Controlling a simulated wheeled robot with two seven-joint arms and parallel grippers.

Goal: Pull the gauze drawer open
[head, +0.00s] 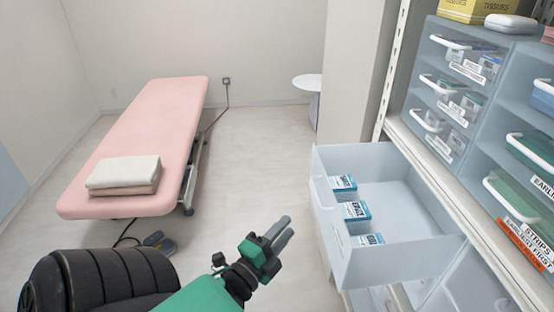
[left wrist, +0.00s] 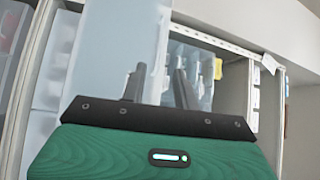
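A pale blue-grey drawer (head: 402,250) stands pulled out of the shelf unit at the right of the head view. Three white and blue boxes (head: 356,210) lie inside it along its front; their print is too small to read surely. A label on the drawer's front is unreadable from this angle, so I cannot confirm that it is the gauze drawer. My left gripper (head: 284,229) is left of the drawer front, apart from it and empty. In the left wrist view its two fingers (left wrist: 160,88) stand apart, with a pale panel (left wrist: 122,45) beyond them. My right gripper is out of view.
Shelves with small closed drawers (head: 440,125) with white handles rise at the right. A yellow tissue box (head: 475,10) sits on top. A pink treatment bed (head: 150,130) with folded towels (head: 124,174) stands at the left. Floor between bed and drawer is clear.

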